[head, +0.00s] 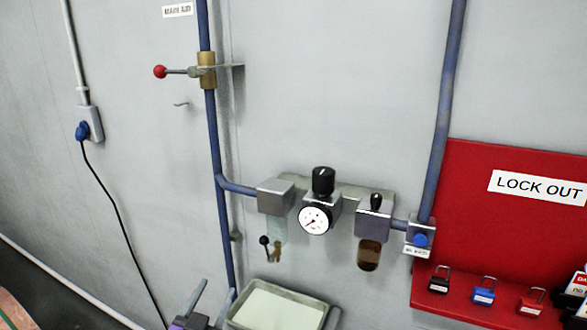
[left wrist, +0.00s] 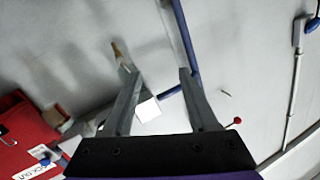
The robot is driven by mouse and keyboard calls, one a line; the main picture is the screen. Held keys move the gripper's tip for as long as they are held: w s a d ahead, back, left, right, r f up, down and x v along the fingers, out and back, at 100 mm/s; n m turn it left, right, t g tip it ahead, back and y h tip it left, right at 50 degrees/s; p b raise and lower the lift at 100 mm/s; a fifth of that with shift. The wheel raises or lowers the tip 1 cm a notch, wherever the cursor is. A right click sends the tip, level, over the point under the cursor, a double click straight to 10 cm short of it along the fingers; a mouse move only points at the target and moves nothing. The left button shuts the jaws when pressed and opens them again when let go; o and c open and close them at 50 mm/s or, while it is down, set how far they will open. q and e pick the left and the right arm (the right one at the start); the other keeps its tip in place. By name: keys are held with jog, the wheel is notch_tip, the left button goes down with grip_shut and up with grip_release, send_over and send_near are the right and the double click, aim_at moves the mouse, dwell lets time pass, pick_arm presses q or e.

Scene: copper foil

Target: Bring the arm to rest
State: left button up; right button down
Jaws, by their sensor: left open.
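My left gripper (head: 217,287) shows at the bottom edge of the head view, left of and close to a pale green tray. In the left wrist view, its two grey fingers (left wrist: 156,70) stand well apart with nothing held between them. The grey wall lies beyond them. A small white patch shows between the fingers, and I cannot tell what it is. Most of the left arm is out of the head view. My right gripper is in neither view.
The tray (head: 276,308) sits below a regulator with a round gauge (head: 314,219). A blue pipe (head: 217,150) carries a red-knobbed valve lever (head: 160,72). A red lockout board (head: 515,235) with several padlocks is at right. A black cable (head: 118,213) hangs at left.

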pick_arm(q)
jog(key=s+a+f+n+g+y, duration=0.3)
jog(key=s+a+f+g, duration=0.1)
jog(key=s+f, duration=0.15)
jog(key=s+d+f+n+g+h+p, duration=0.1)
jog(key=s+d+f+g+p, duration=0.1)
jog(key=s+f+g, duration=0.5)
jog(key=s+d+f, duration=0.1)
jog(key=s+f, duration=0.5)
jog(key=s, duration=0.1)
jog(key=shift+d+g+h, duration=0.3)
jog(key=shift+g+h, duration=0.1)
jog(key=shift+w, duration=0.15)
